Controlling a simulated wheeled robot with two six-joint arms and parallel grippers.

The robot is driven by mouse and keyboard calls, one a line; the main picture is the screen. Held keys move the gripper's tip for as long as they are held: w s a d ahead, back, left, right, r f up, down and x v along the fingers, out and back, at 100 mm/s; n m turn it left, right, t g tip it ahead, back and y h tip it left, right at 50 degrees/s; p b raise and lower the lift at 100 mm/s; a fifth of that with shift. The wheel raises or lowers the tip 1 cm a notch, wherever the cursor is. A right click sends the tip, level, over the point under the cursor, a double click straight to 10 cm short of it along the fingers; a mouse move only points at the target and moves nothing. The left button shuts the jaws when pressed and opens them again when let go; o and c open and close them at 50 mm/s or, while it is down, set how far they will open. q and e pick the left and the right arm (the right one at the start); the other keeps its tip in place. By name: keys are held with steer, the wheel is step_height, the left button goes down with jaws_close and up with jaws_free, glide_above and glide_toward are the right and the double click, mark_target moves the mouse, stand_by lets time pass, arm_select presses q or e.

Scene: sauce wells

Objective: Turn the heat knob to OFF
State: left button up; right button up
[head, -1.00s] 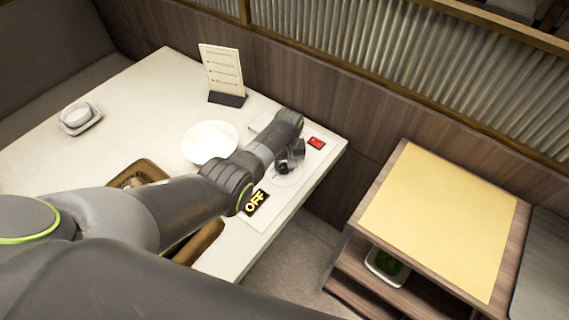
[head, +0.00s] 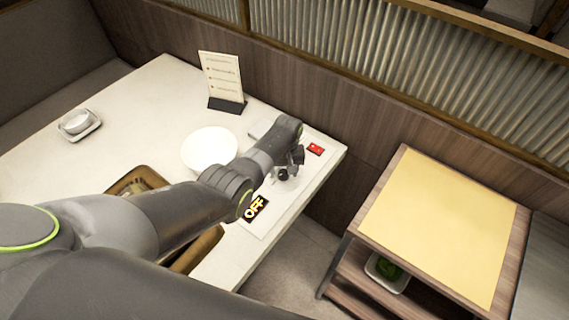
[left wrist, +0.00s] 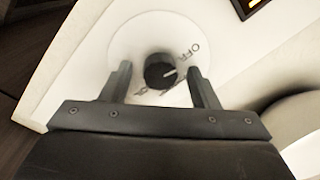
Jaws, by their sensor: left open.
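The heat knob (left wrist: 160,72) is a dark round knob with a light pointer line, on a pale round dial (left wrist: 125,45) in the left wrist view. The word OFF is printed on the dial to the right of the knob, and the pointer line aims to the right, a little below OFF. My left gripper (left wrist: 163,78) is open, with one finger on each side of the knob and a gap to both. In the head view the left gripper (head: 287,170) is over the dial, and its arm hides part of it. My right gripper is not in view.
A white plate (head: 209,147), a menu stand (head: 222,82) and a small dish (head: 76,122) stand on the table (head: 140,85). A yellow-topped cart (head: 437,222) is at the right.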

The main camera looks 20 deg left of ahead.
mark_target(285, 173)
arm_select(q)
step_height(285, 173, up, 6)
steer(key=shift+d+f+p, duration=0.15)
steer(key=shift+f+p, duration=0.1)
steer(key=shift+p, duration=0.5)
step_height(285, 173, up, 12)
steer(key=shift+w+d, duration=0.15)
steer(key=shift+d, duration=0.15)
steer(key=shift+f, duration=0.1)
